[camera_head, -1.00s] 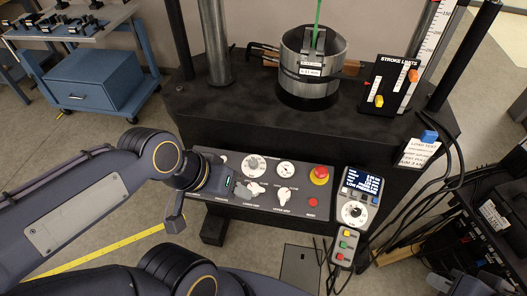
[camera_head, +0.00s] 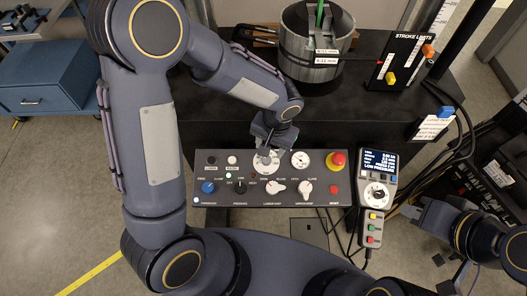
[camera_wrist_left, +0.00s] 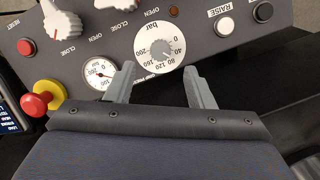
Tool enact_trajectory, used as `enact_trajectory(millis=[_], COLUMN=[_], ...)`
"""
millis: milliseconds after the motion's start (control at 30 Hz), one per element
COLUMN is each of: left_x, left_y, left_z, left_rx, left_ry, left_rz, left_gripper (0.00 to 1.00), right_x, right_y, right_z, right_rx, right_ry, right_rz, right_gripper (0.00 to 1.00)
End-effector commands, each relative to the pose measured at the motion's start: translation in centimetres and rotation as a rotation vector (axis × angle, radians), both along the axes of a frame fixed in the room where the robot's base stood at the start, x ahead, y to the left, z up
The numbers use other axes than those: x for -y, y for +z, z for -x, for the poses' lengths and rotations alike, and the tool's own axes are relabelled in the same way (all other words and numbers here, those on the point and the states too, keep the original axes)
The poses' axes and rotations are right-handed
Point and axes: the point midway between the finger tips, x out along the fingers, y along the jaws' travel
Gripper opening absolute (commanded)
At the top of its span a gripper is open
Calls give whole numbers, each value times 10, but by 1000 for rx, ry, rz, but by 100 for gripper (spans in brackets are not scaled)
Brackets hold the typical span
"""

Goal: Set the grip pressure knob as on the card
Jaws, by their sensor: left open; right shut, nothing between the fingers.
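The grip pressure knob is a grey knob on a round white dial marked in bar. In the left wrist view the knob (camera_wrist_left: 161,47) sits just beyond my fingertips; where it points is hard to read. In the head view its dial (camera_head: 264,163) is partly covered by my left gripper. My left gripper (camera_wrist_left: 160,70) is open, its two fingers apart on either side of the dial's lower edge, with nothing between them. The card (camera_head: 432,127) hangs at the right side of the machine; its text is too small to read. My right gripper (camera_head: 419,212) is shut and empty, right of the pendant.
The control panel (camera_head: 222,198) carries several other knobs and a red emergency button (camera_head: 338,159). The pendant (camera_head: 377,193) has a lit screen showing LOW PRESSURE. A steel cylinder (camera_head: 312,70) and the stroke limits board (camera_head: 397,60) stand behind. Cables hang at the right.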

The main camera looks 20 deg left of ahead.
Motion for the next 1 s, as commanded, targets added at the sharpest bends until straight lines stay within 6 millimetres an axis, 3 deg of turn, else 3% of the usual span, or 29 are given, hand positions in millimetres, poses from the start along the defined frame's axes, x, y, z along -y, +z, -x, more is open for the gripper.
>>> enact_trajectory(millis=[333,733,1000], left_x=[-7,-8,-8], left_y=[-52,-61,-61], left_z=[0,0,0], left_rx=[-4,-1,-1], left_ry=[1,1,1], left_rz=[-1,1,1], left_gripper=[49,49,13], right_x=[0,0,0], right_y=[4,4,4], right_z=[0,0,0], right_rx=[0,0,0], right_ry=[0,0,0], right_rz=[0,0,0], right_gripper=[0,0,0])
